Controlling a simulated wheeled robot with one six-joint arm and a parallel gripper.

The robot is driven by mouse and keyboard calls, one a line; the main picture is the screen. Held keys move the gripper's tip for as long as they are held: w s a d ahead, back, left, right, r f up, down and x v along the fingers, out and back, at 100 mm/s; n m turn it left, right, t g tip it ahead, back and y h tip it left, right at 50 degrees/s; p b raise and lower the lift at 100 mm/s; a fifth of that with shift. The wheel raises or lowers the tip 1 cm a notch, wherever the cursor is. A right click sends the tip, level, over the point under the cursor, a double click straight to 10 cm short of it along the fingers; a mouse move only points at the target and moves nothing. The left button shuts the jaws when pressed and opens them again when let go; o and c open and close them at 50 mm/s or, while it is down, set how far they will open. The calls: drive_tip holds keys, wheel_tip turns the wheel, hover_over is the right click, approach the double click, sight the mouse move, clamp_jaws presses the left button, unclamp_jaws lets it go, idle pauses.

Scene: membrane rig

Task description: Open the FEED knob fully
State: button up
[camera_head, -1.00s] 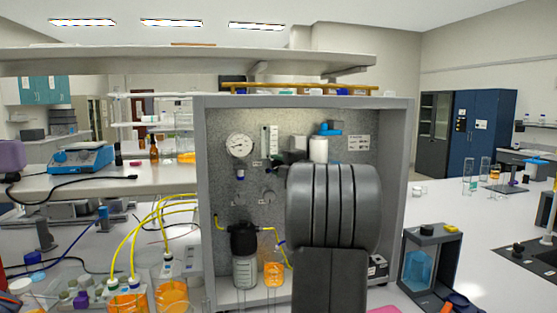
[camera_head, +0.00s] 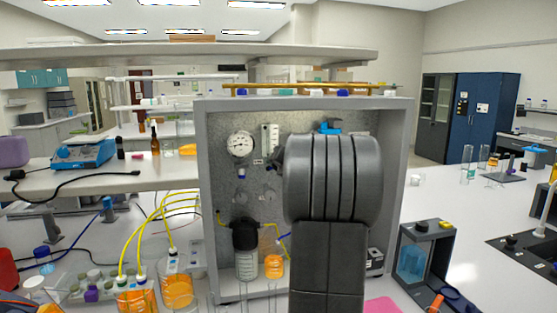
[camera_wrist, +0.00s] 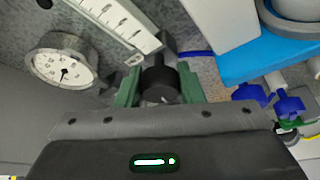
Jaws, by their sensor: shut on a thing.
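A black knob (camera_wrist: 160,82) is in the middle of the wrist view, just below a white flowmeter scale (camera_wrist: 118,22). The green fingers of my gripper (camera_wrist: 160,88) are on either side of the knob, shut on it. A label naming it FEED cannot be read, and a small white mark shows low on its face. The flowmeter (camera_head: 270,138) shows there on the grey panel (camera_head: 215,150), left of my arm.
A round gauge (camera_wrist: 63,70) is left of my gripper in the wrist view. A blue part (camera_wrist: 262,62) and blue fittings (camera_wrist: 290,104) are close on the right.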

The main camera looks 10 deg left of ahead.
drive_tip(key=shift+n+h+p, duration=0.6)
drive_tip(key=shift+n, duration=0.4)
drive_tip(key=shift+f, duration=0.1)
drive_tip(key=o, duration=1)
drive_tip(key=shift+s, duration=0.1)
drive_tip(key=b+v, duration=0.1)
drive_tip(key=v, duration=1.2)
drive_tip(key=shift+s, duration=0.3)
drive_tip(key=shift+w, duration=0.1)
